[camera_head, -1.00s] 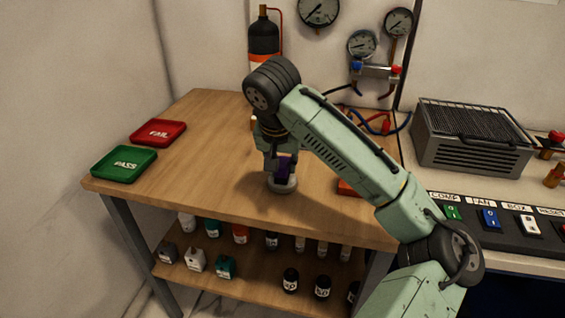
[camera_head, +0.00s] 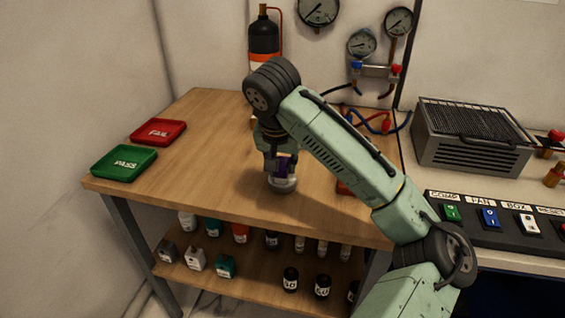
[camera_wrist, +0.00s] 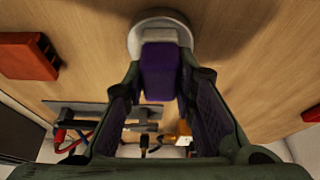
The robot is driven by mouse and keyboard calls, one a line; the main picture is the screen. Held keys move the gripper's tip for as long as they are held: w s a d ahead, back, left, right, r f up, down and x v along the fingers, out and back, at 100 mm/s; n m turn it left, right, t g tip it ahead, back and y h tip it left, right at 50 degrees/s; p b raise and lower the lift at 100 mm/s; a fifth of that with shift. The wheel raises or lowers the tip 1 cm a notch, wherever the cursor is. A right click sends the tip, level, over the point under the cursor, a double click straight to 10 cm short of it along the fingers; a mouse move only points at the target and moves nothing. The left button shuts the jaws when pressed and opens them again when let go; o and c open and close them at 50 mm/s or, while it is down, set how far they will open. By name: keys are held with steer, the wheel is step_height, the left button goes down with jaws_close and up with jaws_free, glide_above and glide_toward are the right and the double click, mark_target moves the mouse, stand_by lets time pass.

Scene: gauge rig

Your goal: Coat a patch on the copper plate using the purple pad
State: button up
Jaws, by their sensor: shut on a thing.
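My gripper (camera_head: 279,164) is pointed down over the front middle of the wooden table, shut on the purple pad (camera_head: 284,166). In the wrist view the purple pad (camera_wrist: 160,68) sits between the two fingertips. Its far end is at a round grey-white dish or base (camera_wrist: 139,30), which also shows in the head view (camera_head: 281,187) right under the pad. I cannot tell whether pad and round piece touch or are apart. I cannot make out the copper plate in either view.
A red block (camera_wrist: 28,57) lies on the table beside my gripper, mostly behind my arm in the head view. A green PASS tray (camera_head: 124,163) and a red FAIL tray (camera_head: 158,132) lie at the left. A dark cylinder (camera_head: 264,40) and gauges (camera_head: 362,43) are behind.

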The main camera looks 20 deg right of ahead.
mark_target(283, 161)
steer(key=shift+f, duration=0.1)
step_height(283, 161, up, 7)
steer(key=p, duration=0.7)
stand_by(0.9)
